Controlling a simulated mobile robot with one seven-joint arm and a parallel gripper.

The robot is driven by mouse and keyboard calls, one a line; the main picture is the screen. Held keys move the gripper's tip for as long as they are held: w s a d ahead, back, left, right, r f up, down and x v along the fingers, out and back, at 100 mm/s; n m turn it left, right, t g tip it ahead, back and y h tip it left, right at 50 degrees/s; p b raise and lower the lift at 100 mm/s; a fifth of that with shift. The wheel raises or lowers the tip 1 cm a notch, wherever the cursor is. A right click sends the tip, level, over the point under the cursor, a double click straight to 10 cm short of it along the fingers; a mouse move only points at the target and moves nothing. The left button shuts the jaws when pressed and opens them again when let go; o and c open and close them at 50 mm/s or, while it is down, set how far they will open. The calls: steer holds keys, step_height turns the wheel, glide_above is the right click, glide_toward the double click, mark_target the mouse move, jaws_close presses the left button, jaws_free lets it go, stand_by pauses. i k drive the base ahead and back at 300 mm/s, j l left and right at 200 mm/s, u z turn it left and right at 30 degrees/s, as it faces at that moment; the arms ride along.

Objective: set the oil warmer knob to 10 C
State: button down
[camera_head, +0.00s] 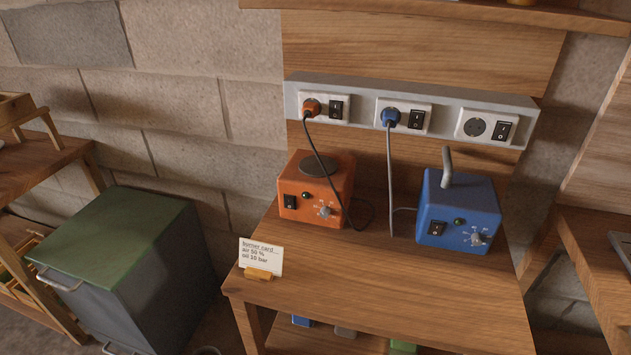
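Two boxes with knobs stand on the wooden bench; no label that I can read says which is the oil warmer. The orange box (300,178) has a dark round plate on top, a black switch, a small green lamp and a grey knob (325,211) with a scale. The blue box (455,206) has a bent grey pipe on top, a switch, a green lamp and a grey knob (477,238). The scale numbers are too small to read. A card (261,256) at the bench's front left reads "burner card, air 50 %, oil 10 bar". My gripper is not in view.
A grey socket strip (450,105) on the back board holds an orange plug (311,107) and a blue plug (390,117); the right socket is empty. Cables hang behind and beside the boxes. The bench front (385,285) is clear. A green-lidded bin (120,230) stands left.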

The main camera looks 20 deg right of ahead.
mark_target(325, 212)
steer(key=k+l+u, duration=0.1)
steer(key=l+u, duration=0.25)
steer(key=k+l+u, duration=0.15)
steer(key=l+u, duration=0.25)
steer(key=k+l+u, duration=0.2)
steer(key=u, duration=0.15)
steer(key=l, duration=0.1)
